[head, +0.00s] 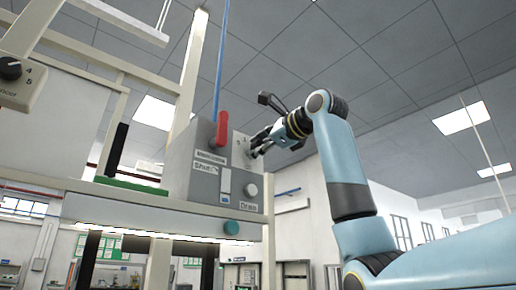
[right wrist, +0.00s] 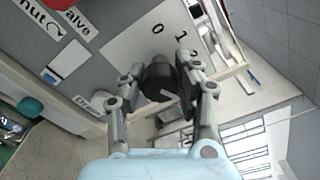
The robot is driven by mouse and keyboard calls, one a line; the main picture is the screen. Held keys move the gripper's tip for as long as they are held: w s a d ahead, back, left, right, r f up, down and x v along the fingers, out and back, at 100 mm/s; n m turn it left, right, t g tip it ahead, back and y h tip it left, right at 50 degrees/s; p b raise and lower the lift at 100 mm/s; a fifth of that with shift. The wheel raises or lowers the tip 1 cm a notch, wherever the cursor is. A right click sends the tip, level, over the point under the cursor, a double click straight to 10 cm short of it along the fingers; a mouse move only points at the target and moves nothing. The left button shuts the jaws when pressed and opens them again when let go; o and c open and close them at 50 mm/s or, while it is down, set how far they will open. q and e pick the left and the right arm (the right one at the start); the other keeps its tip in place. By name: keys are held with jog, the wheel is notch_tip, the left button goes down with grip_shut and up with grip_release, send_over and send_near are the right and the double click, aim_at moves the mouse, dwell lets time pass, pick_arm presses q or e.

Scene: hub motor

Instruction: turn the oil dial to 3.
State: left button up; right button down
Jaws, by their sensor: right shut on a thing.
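A dark round dial (right wrist: 157,84) sits on a white plate (right wrist: 125,45) marked 0 and 1 in the right wrist view. The plate is on the grey box (head: 182,158). My right gripper (right wrist: 158,74) has its fingers on both sides of this dial and is shut on it. In the head view my right gripper (head: 256,150) reaches the box's right part from the right, and its fingers hide the dial. The dial's name and its pointer's setting cannot be read. My left gripper is not in view.
The grey box also carries a red handle (head: 221,129), a white knob (head: 251,190) and a light switch plate (head: 224,181). A green-blue button (head: 231,228) is below. Another black dial (head: 10,68), marked 4 and 5, is at far left. Open room lies right of the box.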

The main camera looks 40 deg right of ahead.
jog(key=shift+f, duration=0.1)
jog(key=c, duration=0.9)
grip_release()
jog(key=shift+s, duration=0.1)
jog(key=s+d, duration=0.1)
jog(key=s, duration=1.1)
jog(key=shift+w, duration=0.1)
